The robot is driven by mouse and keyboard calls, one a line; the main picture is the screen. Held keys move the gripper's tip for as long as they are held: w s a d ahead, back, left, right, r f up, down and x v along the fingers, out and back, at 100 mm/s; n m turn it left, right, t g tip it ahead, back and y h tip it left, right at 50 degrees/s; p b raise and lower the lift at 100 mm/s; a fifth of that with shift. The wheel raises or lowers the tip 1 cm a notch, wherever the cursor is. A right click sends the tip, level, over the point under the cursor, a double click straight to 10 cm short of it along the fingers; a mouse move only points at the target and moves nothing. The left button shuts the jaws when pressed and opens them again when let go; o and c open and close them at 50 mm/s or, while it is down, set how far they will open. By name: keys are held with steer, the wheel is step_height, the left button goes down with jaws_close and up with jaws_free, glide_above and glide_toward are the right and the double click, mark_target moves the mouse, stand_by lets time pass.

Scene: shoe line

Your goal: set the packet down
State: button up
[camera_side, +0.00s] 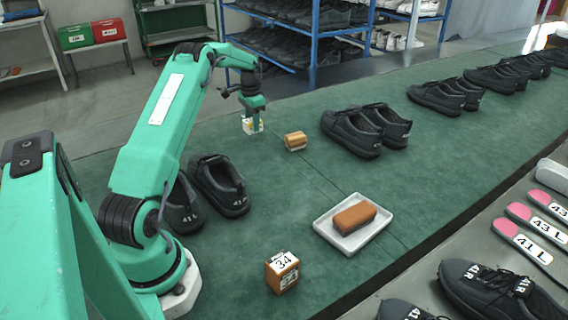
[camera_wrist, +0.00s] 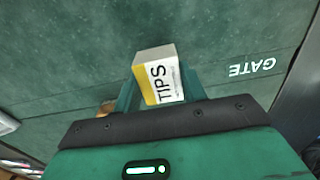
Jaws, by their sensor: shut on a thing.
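The packet is a small white and yellow box marked TIPS, seen in the wrist view (camera_wrist: 160,82). It also shows small at the end of my arm in the side view (camera_side: 252,127). My gripper (camera_side: 253,118) points down and is shut on the packet, with a green finger on either side of it in the wrist view. The green surface (camera_side: 300,180) lies under the packet. I cannot tell whether the packet touches it or hangs just above it.
A tan block (camera_side: 296,141) lies right of the packet. Black shoe pairs (camera_side: 366,130) stand farther right, another pair (camera_side: 219,185) nearer my base. A white tray (camera_side: 322,226) holds a brown block (camera_side: 355,217). An orange block marked 34 (camera_side: 283,273) is in front. GATE lettering (camera_wrist: 252,68) marks the surface.

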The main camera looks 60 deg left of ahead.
steer(key=shift+f, duration=1.75)
steer(key=shift+f, duration=0.15)
steer(key=o, duration=1)
step_height(320, 180, up, 12)
steer(key=shift+r, duration=0.1)
steer(key=shift+r, duration=0.1)
